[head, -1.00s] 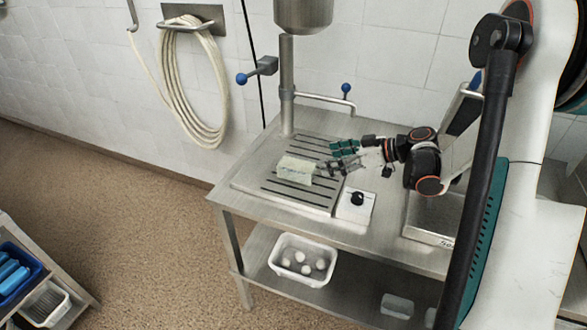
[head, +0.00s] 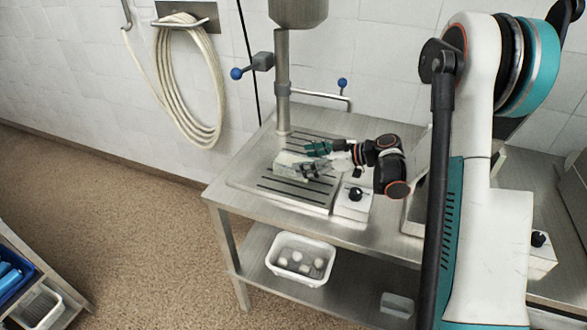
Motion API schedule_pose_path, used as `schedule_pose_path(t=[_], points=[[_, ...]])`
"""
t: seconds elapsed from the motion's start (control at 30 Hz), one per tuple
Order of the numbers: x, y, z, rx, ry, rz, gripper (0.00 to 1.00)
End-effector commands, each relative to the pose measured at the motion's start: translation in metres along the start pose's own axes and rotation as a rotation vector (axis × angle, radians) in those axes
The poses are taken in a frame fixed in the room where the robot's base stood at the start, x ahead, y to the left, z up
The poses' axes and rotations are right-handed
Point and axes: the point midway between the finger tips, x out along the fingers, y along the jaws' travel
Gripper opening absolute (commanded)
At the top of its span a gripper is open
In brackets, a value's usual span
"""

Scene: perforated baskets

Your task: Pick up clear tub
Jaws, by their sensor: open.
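A small pale, greenish box-like tub (head: 286,160) lies on the slotted metal plate of the steel table. Whether it is clear plastic is hard to tell at this size. My gripper (head: 304,160) comes in from the right with its fingers open, one towards the back and one towards the front of the tub's right part. The fingers partly cover it, and I cannot tell whether they touch it. A small see-through tub (head: 397,305) also stands on the lower shelf, away from my gripper.
A white basket (head: 300,244) with several pale round things stands on the lower shelf. A box with a black knob (head: 353,204) sits right of the slotted plate (head: 262,190). A steel post (head: 282,90) rises behind. A hose (head: 185,90) hangs on the wall.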

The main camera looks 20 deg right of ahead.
Motion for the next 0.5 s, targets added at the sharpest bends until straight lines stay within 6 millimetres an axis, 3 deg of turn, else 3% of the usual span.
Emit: schedule_pose_path(t=[0.3, 0.5], points=[[0.043, -0.004, -0.001, -0.001, 0.0, -0.002, 0.75], [0.046, -0.003, -0.003, 0.0, 0.0, -0.001, 0.75]])
